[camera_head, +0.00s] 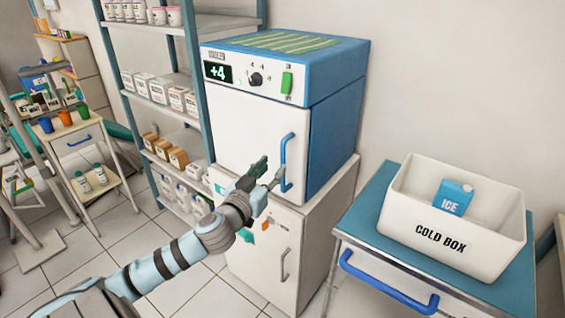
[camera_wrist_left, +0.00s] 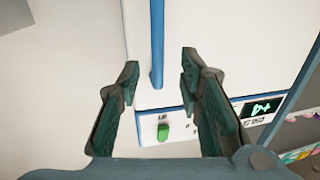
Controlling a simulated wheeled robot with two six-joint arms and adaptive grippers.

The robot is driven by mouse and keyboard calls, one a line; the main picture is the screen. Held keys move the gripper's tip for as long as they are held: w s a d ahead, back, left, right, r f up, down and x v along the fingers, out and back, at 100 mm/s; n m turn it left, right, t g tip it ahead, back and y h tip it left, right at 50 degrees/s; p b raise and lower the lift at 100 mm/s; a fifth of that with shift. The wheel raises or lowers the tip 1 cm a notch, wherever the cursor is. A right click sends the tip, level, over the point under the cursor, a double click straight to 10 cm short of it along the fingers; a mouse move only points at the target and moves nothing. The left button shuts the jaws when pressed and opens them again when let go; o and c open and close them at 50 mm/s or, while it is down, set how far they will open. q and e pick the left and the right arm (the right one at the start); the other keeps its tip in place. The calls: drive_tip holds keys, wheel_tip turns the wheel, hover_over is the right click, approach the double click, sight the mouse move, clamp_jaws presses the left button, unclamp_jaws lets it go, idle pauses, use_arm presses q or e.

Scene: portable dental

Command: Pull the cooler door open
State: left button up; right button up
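The cooler (camera_head: 335,120) is a blue and white box on a white cabinet. Its white door (camera_head: 245,125) looks closed, with a blue vertical handle (camera_head: 287,162) near the door's right edge. My left gripper (camera_head: 270,170) is in front of the door, just left of the handle in the head view. In the left wrist view the gripper (camera_wrist_left: 160,70) is open, and the blue handle (camera_wrist_left: 157,40) shows between the two fingertips. No contact with the handle is visible. My right gripper is in neither view.
The white cabinet (camera_head: 325,225) below has its own grey handle. A blue-topped cart (camera_head: 375,210) with a white cold box (camera_head: 450,258) and an ice pack (camera_head: 452,196) stands at the right. Shelves (camera_head: 205,50) of boxes stand left of the cooler.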

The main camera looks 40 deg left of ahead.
sight(282, 158)
use_arm(q)
drive_tip(key=x, duration=0.6)
drive_tip(key=shift+w, duration=0.4)
clamp_jaws()
